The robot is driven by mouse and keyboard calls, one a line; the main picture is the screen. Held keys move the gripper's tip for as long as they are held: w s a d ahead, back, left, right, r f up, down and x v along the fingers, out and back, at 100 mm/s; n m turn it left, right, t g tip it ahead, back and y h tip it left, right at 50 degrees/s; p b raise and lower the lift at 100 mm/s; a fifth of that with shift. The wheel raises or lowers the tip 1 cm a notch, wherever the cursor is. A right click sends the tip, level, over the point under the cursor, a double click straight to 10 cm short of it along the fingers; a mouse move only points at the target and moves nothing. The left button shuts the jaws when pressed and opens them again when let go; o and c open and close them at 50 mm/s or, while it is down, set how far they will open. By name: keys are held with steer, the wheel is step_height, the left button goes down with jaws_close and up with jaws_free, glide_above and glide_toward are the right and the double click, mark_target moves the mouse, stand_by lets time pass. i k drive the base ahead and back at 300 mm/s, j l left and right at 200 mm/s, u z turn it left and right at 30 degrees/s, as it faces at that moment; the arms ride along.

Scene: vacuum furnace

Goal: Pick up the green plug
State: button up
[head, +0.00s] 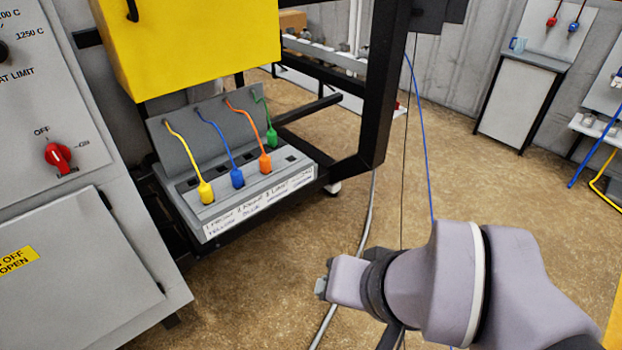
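The green plug (272,137) stands upright at the right end of a row of plugs on a grey sloped panel box (180,199). A green cable runs from its top back to the upright panel. To its left stand the orange plug (265,163), the blue plug (237,178) and the yellow plug (206,193), each with its own cable. My arm reaches in from the lower right, well apart from the plugs. Only a small part of my gripper (321,288) shows at the arm's end, low and right of the panel box. Its fingers cannot be made out clearly.
A black frame post (385,85) stands right of the plugs, with a yellow box (195,45) above them. A grey cabinet (75,255) with a red switch (58,157) is at left. A grey cable lies on the floor. Open floor lies between the panel box and my arm.

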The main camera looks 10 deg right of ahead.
mark_target(271, 138)
steer(key=i+l+u, duration=0.35)
steer(key=i, duration=0.3)
steer(key=i+l+u, duration=0.3)
steer(key=i+l, duration=0.15)
steer(key=i, duration=0.15)
steer(key=i+l+u, duration=0.35)
steer(key=i+l, duration=0.25)
